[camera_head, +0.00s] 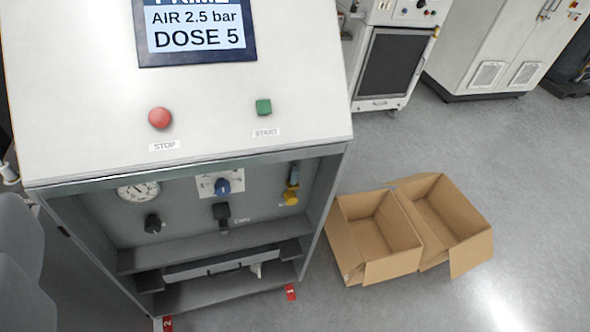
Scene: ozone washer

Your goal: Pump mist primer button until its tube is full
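The washer cabinet (60,110) fills the left half, with a sloped white top panel and an open recess below it. In the recess I see a black part with a small label (221,212), a blue knob on a white scale (222,187), a black knob (153,223) and a yellow fitting (291,196) with a teal upright piece above it. The small labels are too blurred to read, so I cannot tell which part is the mist primer button. I cannot make out its tube or fill level. My gripper is not clearly visible.
The display (196,29) reads AIR 2.5 bar, DOSE 5. Red STOP (160,118) and green START (263,107) buttons sit on the panel. A gauge (138,190) is in the recess. Open cardboard boxes (352,238) stand right of the cabinet. Grey rounded shapes (18,245) stand at left.

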